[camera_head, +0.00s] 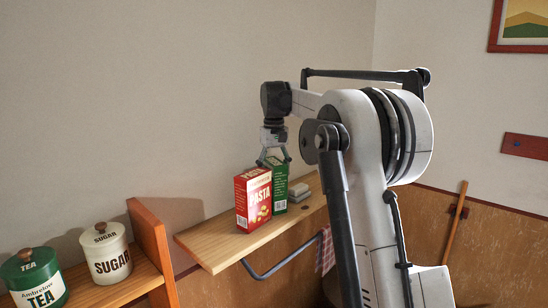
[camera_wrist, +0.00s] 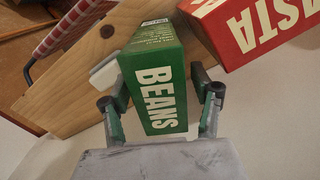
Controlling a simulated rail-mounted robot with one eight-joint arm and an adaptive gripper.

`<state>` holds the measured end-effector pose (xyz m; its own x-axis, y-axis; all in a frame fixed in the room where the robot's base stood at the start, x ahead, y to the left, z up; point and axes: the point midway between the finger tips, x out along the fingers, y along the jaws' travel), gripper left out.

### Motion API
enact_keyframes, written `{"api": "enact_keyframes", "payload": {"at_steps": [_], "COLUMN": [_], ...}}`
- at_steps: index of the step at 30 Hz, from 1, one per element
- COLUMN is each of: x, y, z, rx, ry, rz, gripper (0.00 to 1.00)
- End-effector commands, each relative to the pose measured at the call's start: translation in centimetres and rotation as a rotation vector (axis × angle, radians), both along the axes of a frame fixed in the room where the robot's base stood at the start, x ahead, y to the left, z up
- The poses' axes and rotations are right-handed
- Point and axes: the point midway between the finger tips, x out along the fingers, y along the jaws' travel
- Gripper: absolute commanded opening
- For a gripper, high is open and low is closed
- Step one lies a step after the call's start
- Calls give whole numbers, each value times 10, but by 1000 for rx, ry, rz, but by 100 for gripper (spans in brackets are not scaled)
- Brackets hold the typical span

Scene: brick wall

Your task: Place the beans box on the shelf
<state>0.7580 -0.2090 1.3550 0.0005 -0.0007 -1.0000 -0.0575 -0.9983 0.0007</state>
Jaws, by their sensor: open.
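The green beans box (camera_head: 280,188) stands upright on the wooden shelf (camera_head: 212,249), partly hidden behind the red pasta box. My gripper (camera_head: 275,161) is open above it, fingers pointing down at its top. In the wrist view the beans box (camera_wrist: 156,88) lies between the two spread fingers, one on each side. I cannot tell whether either finger touches it. The bare wood of the shelf also shows in the wrist view (camera_wrist: 72,78).
The red pasta box (camera_head: 253,200) stands close beside the beans box. A small pale stack (camera_head: 299,191) lies farther along the shelf. A checked cloth (camera_head: 325,251) hangs from a rail below. Sugar (camera_head: 107,254) and tea (camera_head: 35,279) canisters stand on a lower shelf. The near shelf end is bare.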

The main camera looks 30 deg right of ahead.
Motion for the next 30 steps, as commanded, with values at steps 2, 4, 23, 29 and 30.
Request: {"api": "enact_keyframes", "payload": {"at_steps": [2,4,23,29,30], "x": [0,0,0,0,0], "y": [0,0,0,0,0], "z": [7,17,107,116,117], "rx": [0,0,0,0,0], "ry": [0,0,0,0,0], "rz": [0,0,0,0,0], "gripper": [60,60,60,60,60]}}
